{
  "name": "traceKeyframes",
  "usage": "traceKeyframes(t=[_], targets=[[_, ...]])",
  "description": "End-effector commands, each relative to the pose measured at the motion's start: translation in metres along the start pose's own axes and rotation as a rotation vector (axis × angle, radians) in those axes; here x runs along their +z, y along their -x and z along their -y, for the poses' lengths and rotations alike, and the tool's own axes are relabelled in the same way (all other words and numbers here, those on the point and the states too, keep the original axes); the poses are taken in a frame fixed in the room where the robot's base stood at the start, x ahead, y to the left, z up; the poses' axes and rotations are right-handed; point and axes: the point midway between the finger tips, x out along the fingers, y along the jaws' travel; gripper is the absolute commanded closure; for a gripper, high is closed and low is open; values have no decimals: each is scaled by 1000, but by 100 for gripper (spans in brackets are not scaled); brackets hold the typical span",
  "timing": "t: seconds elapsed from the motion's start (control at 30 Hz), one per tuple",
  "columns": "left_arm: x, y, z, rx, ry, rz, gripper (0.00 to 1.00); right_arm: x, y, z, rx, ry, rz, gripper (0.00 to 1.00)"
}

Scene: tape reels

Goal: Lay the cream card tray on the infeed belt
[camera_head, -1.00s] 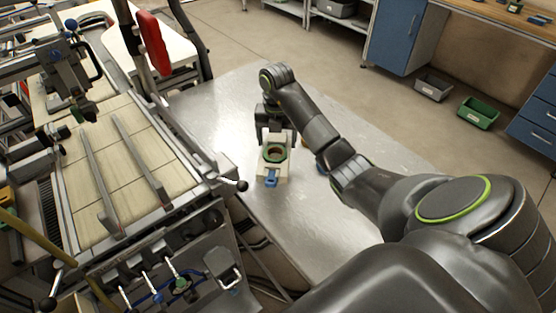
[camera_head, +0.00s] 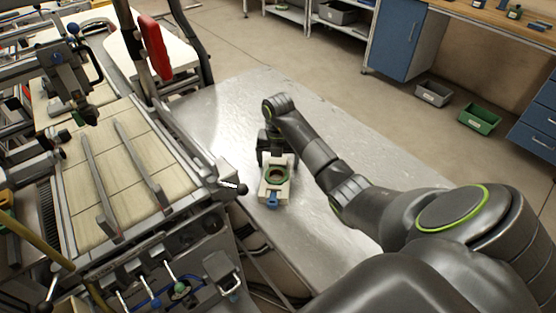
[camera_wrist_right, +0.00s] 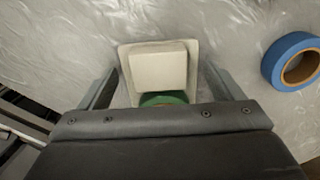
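The cream card tray (camera_head: 264,190) is in the middle of the head view, above or on the metal table. A green ring-shaped reel (camera_head: 276,174) sits in it and a small blue piece (camera_head: 271,200) shows at its near end. My right gripper (camera_head: 275,158) is at the tray's far end. In the right wrist view, the tray (camera_wrist_right: 158,65) lies between the two fingers, with a pale block and part of the green reel showing. The gripper appears shut on the tray. The infeed belt (camera_head: 116,172), cream and tiled, is at the left. My left gripper is not in view.
A blue tape roll (camera_wrist_right: 292,62) lies on the metal table (camera_head: 225,105), right of the tray in the wrist view. The belt's metal side frame (camera_head: 190,165) and two raised guide rails (camera_head: 98,185) stand left of the tray. Table space beyond the gripper is clear.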

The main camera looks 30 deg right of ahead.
Motion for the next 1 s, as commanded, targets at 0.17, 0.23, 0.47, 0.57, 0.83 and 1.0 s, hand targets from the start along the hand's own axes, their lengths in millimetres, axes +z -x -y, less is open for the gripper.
traceKeyframes(t=[0.17, 0.23, 0.47, 0.57, 0.83, 1.0], targets=[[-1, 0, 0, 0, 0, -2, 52, 0, 0, 0, 0, 0, 0, 3], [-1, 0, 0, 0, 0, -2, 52, 0, 0, 0, 0, 0, 0, 3], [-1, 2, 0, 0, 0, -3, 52, 1, 7, 0, 1, 0, 2, 3], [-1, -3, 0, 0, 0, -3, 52, 1, 22, -1, 2, 2, 4, 3], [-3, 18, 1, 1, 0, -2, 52, 0, 84, 0, 0, 0, 1, 3], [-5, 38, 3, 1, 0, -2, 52, 0, 103, 0, 0, 0, -1, 3]])
